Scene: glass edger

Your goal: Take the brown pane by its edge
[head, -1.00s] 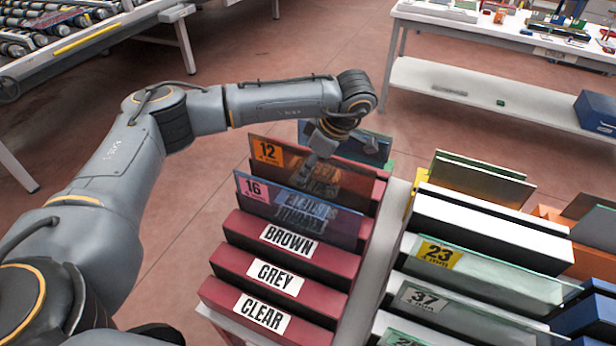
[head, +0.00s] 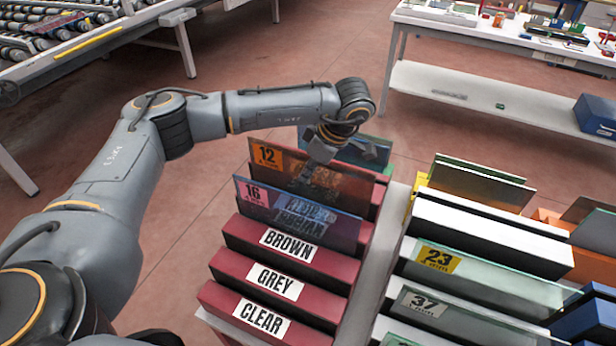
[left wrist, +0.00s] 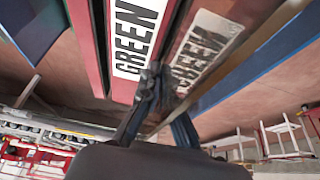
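The brown pane (head: 345,188), with an orange label 12, stands upright in the red rack (head: 317,268). It is behind a bluish pane (head: 300,212) labelled 16. My left gripper (head: 318,172) is down at the brown pane's top edge, with its fingers partly hidden behind or seen through the tinted glass. In the left wrist view the fingertips (left wrist: 158,84) are close together, beside the GREEN label (left wrist: 137,38) and its reflection in glass. Whether they are closed on an edge is unclear. My right gripper is not in view.
Red bars labelled BROWN (head: 288,243), GREY and CLEAR are nearer in the rack. Another dark pane (head: 372,150) stands just behind my gripper. A second rack with panes 23 (head: 470,272) and 37 is on the right. A white table (head: 480,85) stands behind; floor between is clear.

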